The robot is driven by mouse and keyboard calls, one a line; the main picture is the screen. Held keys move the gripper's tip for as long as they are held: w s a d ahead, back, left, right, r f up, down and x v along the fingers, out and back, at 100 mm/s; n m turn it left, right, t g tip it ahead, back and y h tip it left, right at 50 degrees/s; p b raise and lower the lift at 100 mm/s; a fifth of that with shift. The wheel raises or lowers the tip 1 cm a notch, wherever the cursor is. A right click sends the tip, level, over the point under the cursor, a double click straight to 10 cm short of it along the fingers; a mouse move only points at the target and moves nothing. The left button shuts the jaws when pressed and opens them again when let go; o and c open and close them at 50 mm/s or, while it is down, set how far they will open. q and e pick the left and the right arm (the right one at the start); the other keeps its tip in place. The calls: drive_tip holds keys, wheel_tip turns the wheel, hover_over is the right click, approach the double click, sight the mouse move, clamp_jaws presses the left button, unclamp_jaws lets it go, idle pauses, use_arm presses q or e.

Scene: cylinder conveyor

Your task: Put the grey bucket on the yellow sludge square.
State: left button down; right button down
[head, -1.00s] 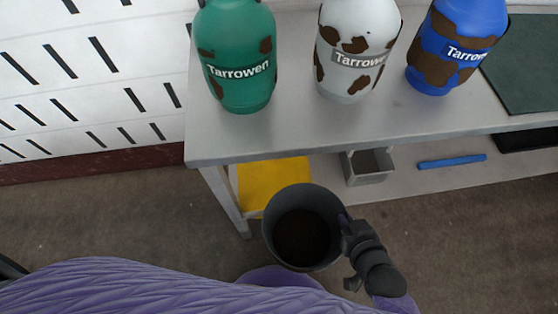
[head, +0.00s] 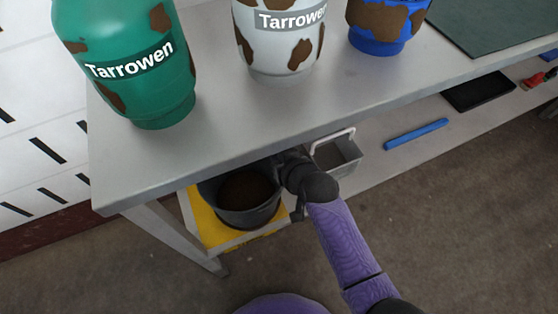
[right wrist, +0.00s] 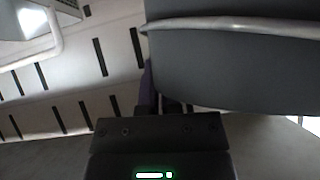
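The grey bucket (head: 262,217), dark inside, is upright over the yellow sludge square (head: 204,230) on the lower shelf, partly under the table's top. It covers most of the square; yellow shows at its left and front. I cannot tell whether its base touches the square. My right gripper (head: 284,180) is at the bucket's right side and appears shut on it; the fingertips are hidden. In the right wrist view the bucket's grey wall (right wrist: 235,70) and rim fill the upper right, just beyond the gripper (right wrist: 165,108). My left gripper is out of view.
The table top (head: 230,125) overhangs the shelf; its leg (head: 180,235) stands left of the square. Green (head: 135,75), white (head: 280,45) and blue (head: 388,28) cylinders stand on top. A small grey bin (head: 335,155) and a blue bar (head: 416,134) lie right of the bucket.

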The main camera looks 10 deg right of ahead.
drive_tip(key=shift+r, duration=0.1)
drive_tip(key=c, duration=0.9)
unclamp_jaws()
drive_tip(key=shift+o, duration=0.5)
use_arm(q)
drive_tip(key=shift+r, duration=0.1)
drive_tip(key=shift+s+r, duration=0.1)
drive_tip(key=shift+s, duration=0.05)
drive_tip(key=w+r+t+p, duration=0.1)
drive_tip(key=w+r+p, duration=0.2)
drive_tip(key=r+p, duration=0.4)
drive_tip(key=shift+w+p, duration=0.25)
drive_tip(key=shift+p, duration=0.5)
use_arm(e)
drive_tip(key=v, duration=1.2)
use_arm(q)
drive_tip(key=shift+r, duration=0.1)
